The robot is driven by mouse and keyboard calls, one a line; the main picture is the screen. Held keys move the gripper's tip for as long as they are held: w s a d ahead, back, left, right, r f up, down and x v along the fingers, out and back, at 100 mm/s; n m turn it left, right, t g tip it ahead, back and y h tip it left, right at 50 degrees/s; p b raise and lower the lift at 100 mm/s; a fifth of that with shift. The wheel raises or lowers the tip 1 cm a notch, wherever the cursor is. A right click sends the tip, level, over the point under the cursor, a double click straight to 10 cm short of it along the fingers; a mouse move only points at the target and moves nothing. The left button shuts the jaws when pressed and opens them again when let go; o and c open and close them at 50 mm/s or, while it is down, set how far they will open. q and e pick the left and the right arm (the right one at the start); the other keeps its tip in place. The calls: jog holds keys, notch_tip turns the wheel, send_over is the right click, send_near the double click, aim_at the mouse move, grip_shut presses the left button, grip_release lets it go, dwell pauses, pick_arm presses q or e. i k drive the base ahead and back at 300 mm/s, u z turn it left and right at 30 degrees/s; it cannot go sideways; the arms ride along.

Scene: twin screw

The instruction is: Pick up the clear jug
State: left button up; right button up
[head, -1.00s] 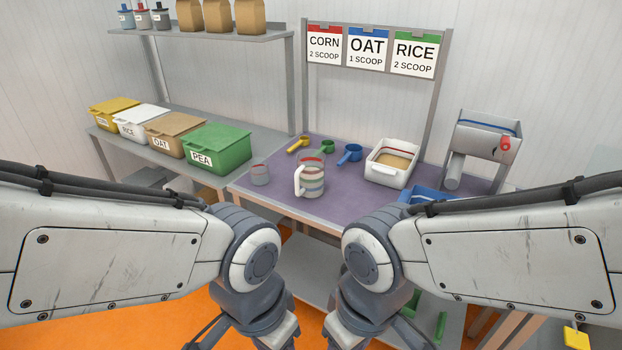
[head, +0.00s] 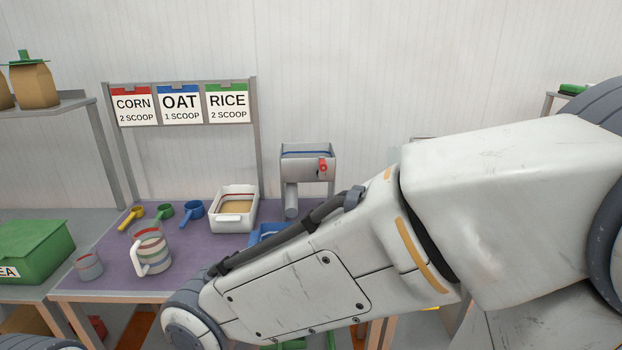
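The clear jug (head: 154,249) stands upright on the purple mat (head: 115,278) of the work table, near its front left. It has a white handle on its left side and coloured bands round its body. A smaller clear cup (head: 89,266) stands to its left, apart from it. My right arm crosses the lower right of the head view, its elbow low and in front of the table. Only a sliver of my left arm shows at the bottom left edge. Neither gripper is in view, and nothing touches the jug.
Yellow (head: 131,216), green (head: 165,212) and blue (head: 193,210) scoops lie behind the jug. A white bin (head: 234,220) of grain and a grey machine (head: 307,165) stand to the right. A blue tray (head: 264,233) is partly hidden by my arm. A green PEA bin (head: 35,250) is at left.

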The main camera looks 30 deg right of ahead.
aim_at(150, 253)
jog(key=z, duration=0.05)
jog(key=i, duration=1.5)
jog(key=u, duration=0.25)
